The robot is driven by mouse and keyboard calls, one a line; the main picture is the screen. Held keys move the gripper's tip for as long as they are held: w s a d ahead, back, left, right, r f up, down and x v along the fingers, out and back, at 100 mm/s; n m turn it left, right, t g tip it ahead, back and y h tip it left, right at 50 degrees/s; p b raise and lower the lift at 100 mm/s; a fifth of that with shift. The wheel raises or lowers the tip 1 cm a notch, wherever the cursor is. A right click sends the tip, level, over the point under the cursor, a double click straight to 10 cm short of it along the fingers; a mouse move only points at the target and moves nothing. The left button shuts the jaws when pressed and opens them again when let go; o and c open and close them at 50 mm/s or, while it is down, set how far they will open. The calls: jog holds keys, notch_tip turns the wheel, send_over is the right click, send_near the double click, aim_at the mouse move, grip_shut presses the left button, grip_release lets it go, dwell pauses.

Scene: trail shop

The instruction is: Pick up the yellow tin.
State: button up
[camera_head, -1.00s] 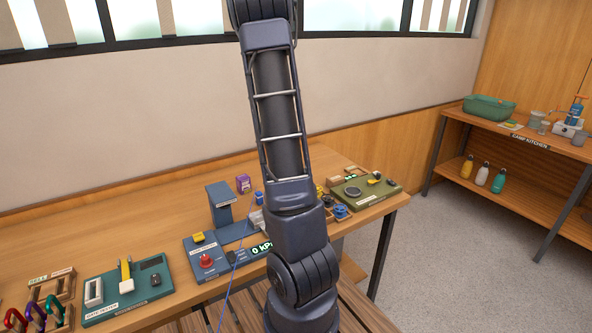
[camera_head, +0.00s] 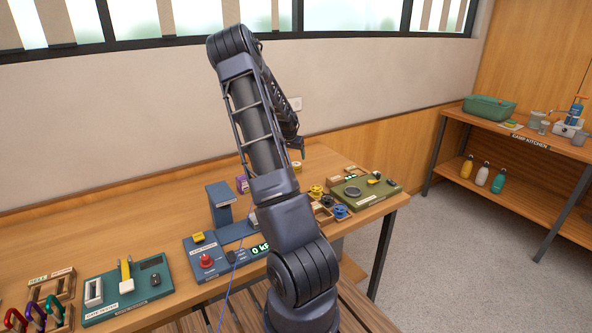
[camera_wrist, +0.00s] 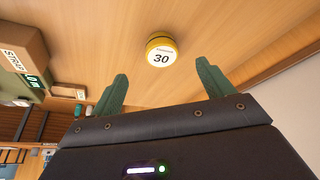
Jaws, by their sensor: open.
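In the head view a small yellow patch, seemingly the tin (camera_head: 296,166), shows beside my arm near the back of the bench.
A wooden block marked "STRAP" (camera_wrist: 18,50) stands left in the wrist view. In the head view, a blue tester (camera_head: 200,262), a purple box (camera_head: 241,184), small reels (camera_head: 341,211) and an olive board (camera_head: 369,193) sit on the bench. Bare wood surrounds the tin.

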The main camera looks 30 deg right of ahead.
aim_at(296, 164)
jog(key=shift+w+d+x, duration=0.1)
jog(key=shift+w+x, duration=0.05)
jog(key=shift+x, duration=1.85)
jog(key=shift+w+d+x, duration=0.1)
jog(key=shift+w+x, duration=0.1)
jog(key=shift+x, duration=1.85)
jog(key=shift+r, duration=0.2)
jog(key=c, duration=1.1)
jog(key=shift+o, duration=0.2)
jog(key=shift+r, duration=0.1)
